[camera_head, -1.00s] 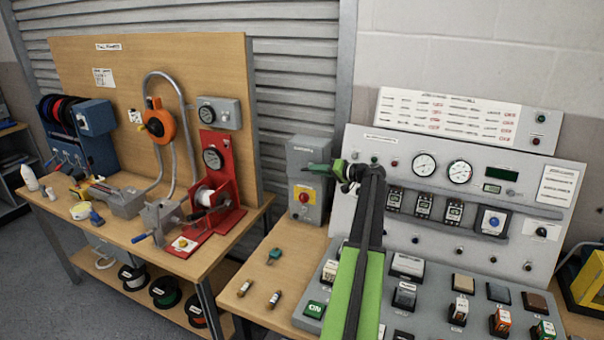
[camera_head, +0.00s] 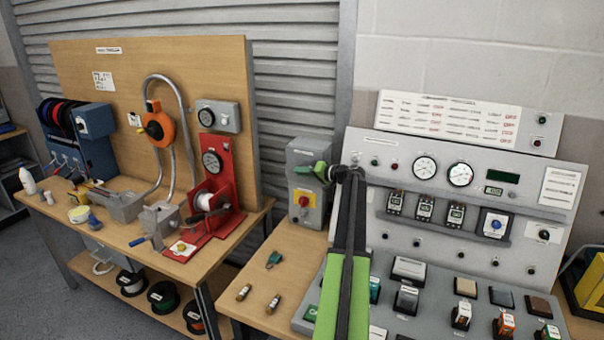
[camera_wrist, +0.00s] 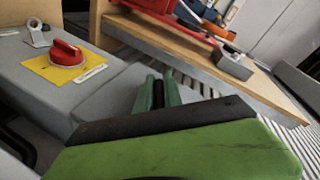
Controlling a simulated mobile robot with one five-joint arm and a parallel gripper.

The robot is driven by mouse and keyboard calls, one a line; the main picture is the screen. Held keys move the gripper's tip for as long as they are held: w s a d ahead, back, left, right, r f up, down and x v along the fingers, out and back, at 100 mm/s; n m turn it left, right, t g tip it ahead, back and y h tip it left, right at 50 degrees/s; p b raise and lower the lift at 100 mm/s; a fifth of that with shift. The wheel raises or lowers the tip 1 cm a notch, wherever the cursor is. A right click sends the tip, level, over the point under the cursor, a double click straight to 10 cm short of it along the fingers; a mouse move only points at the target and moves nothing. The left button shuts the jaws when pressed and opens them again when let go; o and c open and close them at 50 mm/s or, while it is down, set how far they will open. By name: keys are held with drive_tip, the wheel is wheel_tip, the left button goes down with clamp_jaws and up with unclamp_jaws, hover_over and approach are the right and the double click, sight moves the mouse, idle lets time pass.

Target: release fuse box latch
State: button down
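The fuse box (camera_head: 308,158) is a grey box standing at the back left of the right-hand bench, with a red knob (camera_head: 304,198) on a yellow plate on its front. In the wrist view the red knob (camera_wrist: 66,53) and yellow plate (camera_wrist: 78,70) lie at the left, with a small grey latch-like part (camera_wrist: 38,34) beyond them. My gripper (camera_head: 312,171) is in front of the upper part of the box. In the wrist view my gripper's green fingers (camera_wrist: 159,78) point past the knob, to its right, apart from it. The fingers are close together with a dark strip between them.
A sloped grey panel (camera_head: 420,240) with gauges and several switches stands right of the box. Two small cylinders (camera_head: 273,303) and a teal key-like piece (camera_head: 274,258) lie on the bench front. A tool bench (camera_head: 110,230) with a red stand (camera_head: 217,170) is at the left.

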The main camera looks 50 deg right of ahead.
drive_tip(key=f+t+b, duration=0.1)
drive_tip(key=b, duration=0.2)
drive_tip(key=shift+r+t+b, duration=0.1)
drive_tip(key=shift+t+b, duration=0.4)
drive_tip(key=shift+b, duration=0.45)
drive_tip(key=r+t+b, duration=0.1)
drive_tip(key=b, duration=0.1)
drive_tip(key=shift+m+t+b, duration=0.3)
drive_tip(key=shift+r+t, duration=0.4)
drive_tip(key=shift+r, duration=0.05)
drive_tip(key=c, duration=1.7)
unclamp_jaws()
drive_tip(key=shift+c, duration=0.2)
